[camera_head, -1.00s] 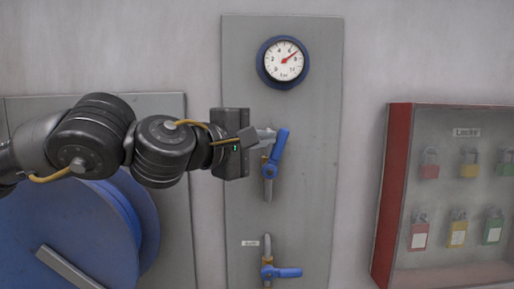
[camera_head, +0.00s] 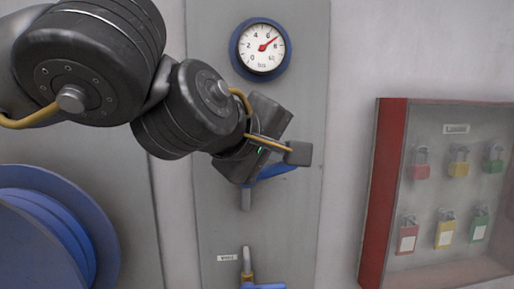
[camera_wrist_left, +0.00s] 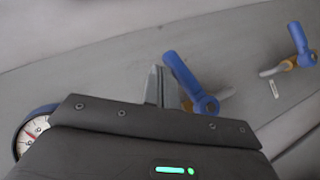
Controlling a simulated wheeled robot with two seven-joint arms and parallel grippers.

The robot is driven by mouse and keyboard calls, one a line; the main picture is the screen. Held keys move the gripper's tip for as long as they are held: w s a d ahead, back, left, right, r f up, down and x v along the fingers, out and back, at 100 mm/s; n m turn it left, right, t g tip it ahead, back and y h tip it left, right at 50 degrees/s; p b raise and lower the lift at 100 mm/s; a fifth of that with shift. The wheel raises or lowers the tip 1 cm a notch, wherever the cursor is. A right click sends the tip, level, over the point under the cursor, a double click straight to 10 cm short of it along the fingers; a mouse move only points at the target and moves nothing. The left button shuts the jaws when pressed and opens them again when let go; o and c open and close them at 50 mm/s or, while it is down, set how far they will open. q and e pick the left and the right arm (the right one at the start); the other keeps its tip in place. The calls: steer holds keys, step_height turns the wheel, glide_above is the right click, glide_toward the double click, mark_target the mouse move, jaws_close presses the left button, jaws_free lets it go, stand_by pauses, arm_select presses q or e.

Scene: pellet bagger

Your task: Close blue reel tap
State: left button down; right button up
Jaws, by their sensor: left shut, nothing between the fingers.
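Two taps with blue lever handles sit one above the other on a grey panel. The upper handle (camera_head: 275,173) points right and slightly up, partly hidden by my left gripper. In the left wrist view the upper handle (camera_wrist_left: 184,76) lies right beside the shut, empty fingers of my left gripper (camera_wrist_left: 157,75); I cannot tell whether they touch. In the head view the fingers are hidden behind the hand. The lower handle (camera_head: 264,286) points right, cut by the bottom edge; it also shows in the left wrist view (camera_wrist_left: 298,40). My right gripper is out of view.
A round gauge (camera_head: 261,49) is above the upper tap. A small label (camera_head: 227,258), too blurred to read, is beside the lower tap. A blue reel (camera_head: 50,225) is at the left. A red-sided lock case (camera_head: 381,190) stands out at the right.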

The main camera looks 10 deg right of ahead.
arm_select(q)
steer(key=shift+d+f+b, duration=0.45)
steer(key=shift+d+f, duration=0.05)
steer(key=shift+f, duration=0.25)
stand_by(0.4)
steer(key=shift+r+p, duration=0.6)
steer(key=shift+r, duration=0.25)
steer(key=shift+r, duration=0.1)
